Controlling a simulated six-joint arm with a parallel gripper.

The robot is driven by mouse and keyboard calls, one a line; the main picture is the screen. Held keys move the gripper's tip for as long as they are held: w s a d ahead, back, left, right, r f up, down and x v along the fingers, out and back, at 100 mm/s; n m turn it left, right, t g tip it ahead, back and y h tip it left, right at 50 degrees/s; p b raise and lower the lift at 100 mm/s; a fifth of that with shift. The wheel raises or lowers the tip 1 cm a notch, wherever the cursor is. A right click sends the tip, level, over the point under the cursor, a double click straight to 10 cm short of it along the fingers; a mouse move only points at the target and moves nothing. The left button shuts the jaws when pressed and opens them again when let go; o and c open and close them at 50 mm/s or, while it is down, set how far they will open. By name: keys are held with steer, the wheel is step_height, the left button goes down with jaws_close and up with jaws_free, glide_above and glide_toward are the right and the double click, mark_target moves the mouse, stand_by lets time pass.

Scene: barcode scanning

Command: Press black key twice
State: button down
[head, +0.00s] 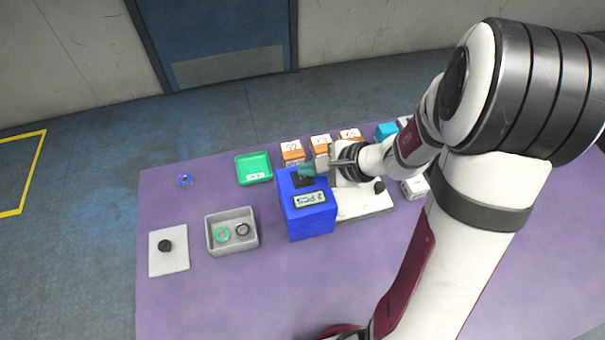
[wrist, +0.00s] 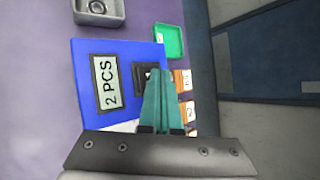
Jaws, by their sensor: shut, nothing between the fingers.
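The blue device (head: 312,222) stands on the table with a display (head: 310,199) reading "2 PCS". The same display shows in the wrist view (wrist: 105,83). A black key (head: 301,182) is on the device's top, behind the display; it also shows in the wrist view (wrist: 139,76), partly hidden by my fingers. My gripper (head: 304,170) is shut and empty, its teal fingertips at the key. In the wrist view, the fingertips (wrist: 155,72) overlap the key's edge. I cannot tell whether they touch or press it.
A grey tray (head: 211,246) holding two rings and a pale plate (head: 178,264) with a black knob stand left. A green tray (head: 254,178) is behind. Several orange-and-white boxes (head: 292,157) line the back. A white platform (head: 360,208) is right of the device. The front-left table is clear.

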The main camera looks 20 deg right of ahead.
mark_target(308, 179)
steer(key=shift+r, duration=0.5)
steer(key=shift+r, duration=2.55)
steer(key=s+a+r+n+g, duration=0.1)
steer(key=s+a+n+g, duration=0.15)
steer(key=s, duration=0.35)
steer(key=s+a+r+n+g+h, duration=0.1)
steer(key=s+a+n+g, duration=0.1)
steer(key=s+a+n, duration=0.3)
steer(key=s+a+r+n+g, duration=0.1)
steer(key=s+a+n+g, duration=0.15)
steer(key=s, duration=0.45)
steer(key=s+d+n+h, duration=0.3)
steer(key=s+d, duration=0.1)
steer(key=s, duration=0.2)
steer(key=shift+d+f, duration=0.15)
steer(key=shift+f, duration=0.3)
